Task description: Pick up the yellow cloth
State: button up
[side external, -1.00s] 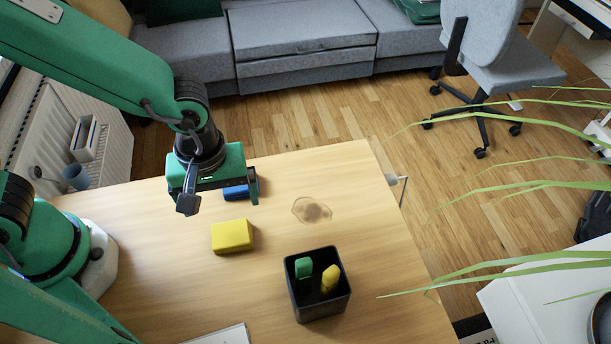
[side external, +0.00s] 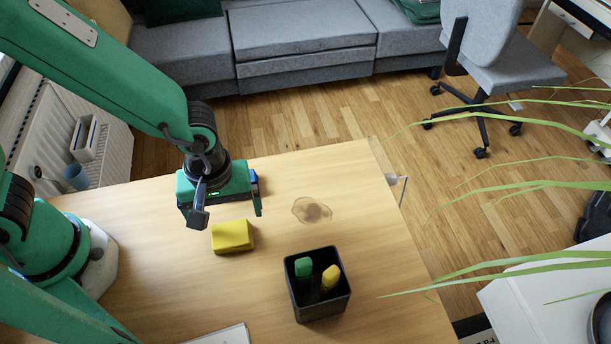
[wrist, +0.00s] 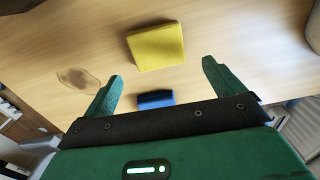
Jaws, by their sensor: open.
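The yellow cloth (side external: 232,236) is a folded, block-like pad lying flat on the wooden table. In the wrist view the yellow cloth (wrist: 156,46) lies just beyond the fingertips, roughly centred between them. My gripper (side external: 222,209) is green, open and empty. It hangs above the table, a little behind the cloth in the side view, and appears apart from it. My gripper also shows in the wrist view (wrist: 163,72), with its fingers spread wider than the cloth.
A blue object (wrist: 155,99) lies under my gripper, mostly hidden in the side view. A brown stain (side external: 312,210) marks the table (side external: 370,240). A black box (side external: 322,305) holding a green and a yellow item stands at the front right. A white flat item (side external: 222,336) lies at the front edge.

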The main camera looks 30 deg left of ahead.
aim_at(230, 224)
jog(key=shift+f, duration=1.9)
jog(key=c, duration=1)
